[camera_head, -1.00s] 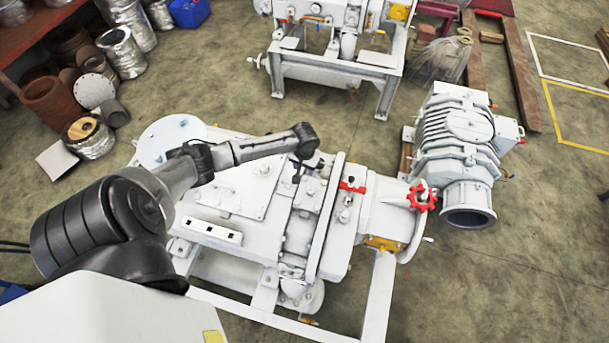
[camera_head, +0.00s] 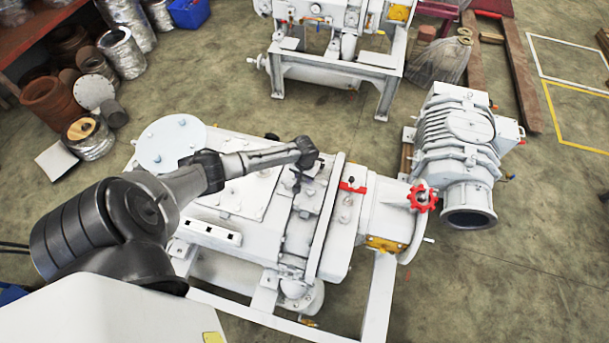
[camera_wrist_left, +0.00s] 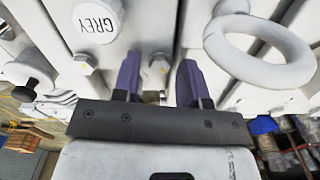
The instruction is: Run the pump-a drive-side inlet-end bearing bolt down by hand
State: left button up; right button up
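The white pump (camera_head: 218,235) lies in its frame in the middle of the head view. My left gripper (camera_head: 297,187) is over its top, beside the raised end flange; its fingers are tiny there. In the left wrist view my left gripper (camera_wrist_left: 158,82) has its two purple fingers apart. A pale hex bolt head (camera_wrist_left: 156,70) shows between the fingertips, with a gap visible on each side. I cannot tell how far the bolt is seated. My right gripper is in neither view.
In the wrist view a lifting ring (camera_wrist_left: 262,50) stands close right of the fingers, and a round GREY tag (camera_wrist_left: 97,20) is at upper left. A red handwheel (camera_head: 422,198) is at the pump's right end. Another pump unit (camera_head: 465,130) stands further right.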

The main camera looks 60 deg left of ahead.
pick_arm(q)
grip_shut()
jog(key=m+p, duration=0.1)
jog(key=m, duration=0.4)
jog(key=shift+m, duration=0.4)
jog(key=m, duration=0.4)
jog(key=shift+m, duration=1.2)
